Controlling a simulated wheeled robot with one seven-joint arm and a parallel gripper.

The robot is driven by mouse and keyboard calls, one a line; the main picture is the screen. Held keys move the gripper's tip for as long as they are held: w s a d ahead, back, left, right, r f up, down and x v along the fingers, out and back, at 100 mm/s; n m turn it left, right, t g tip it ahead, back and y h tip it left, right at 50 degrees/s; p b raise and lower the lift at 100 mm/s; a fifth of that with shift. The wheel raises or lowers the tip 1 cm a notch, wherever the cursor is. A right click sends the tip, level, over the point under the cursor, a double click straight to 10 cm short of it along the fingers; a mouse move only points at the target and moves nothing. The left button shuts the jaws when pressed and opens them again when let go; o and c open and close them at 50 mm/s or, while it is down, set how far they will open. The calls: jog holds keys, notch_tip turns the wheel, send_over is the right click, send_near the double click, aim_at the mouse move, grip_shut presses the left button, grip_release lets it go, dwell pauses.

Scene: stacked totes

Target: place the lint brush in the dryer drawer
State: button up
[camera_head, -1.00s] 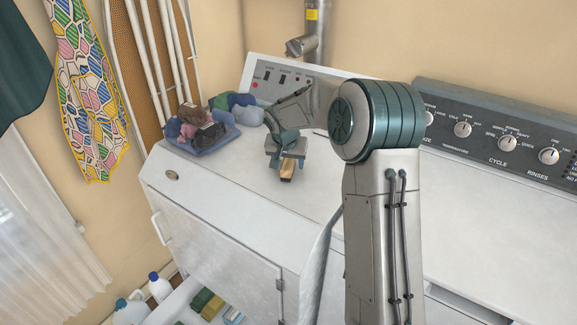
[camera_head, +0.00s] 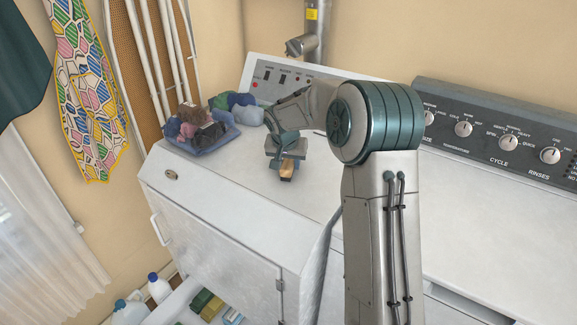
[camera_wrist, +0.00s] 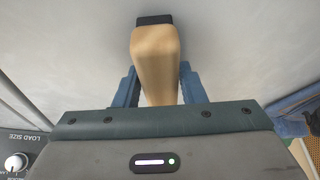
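The lint brush is a pale wooden piece (camera_head: 287,171) on or just above the white appliance top in the head view. In the wrist view, the wooden lint brush (camera_wrist: 155,60) has a dark end at the top and runs down between the two blue fingers. My gripper (camera_head: 286,160) points down over the brush. In the wrist view my gripper's fingers (camera_wrist: 158,85) straddle it closely, and whether they press on it cannot be told. The dryer drawer cannot be made out for certain; an open low compartment (camera_head: 180,305) shows at the bottom left.
A blue tray of folded clothes (camera_head: 205,143) sits left of my gripper. A control panel (camera_head: 500,140) runs along the back right. A patterned cloth (camera_head: 90,95) hangs at left.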

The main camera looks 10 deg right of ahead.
jog(key=c, duration=0.5)
jog(key=shift+r, duration=0.15)
jog(key=shift+c, duration=0.2)
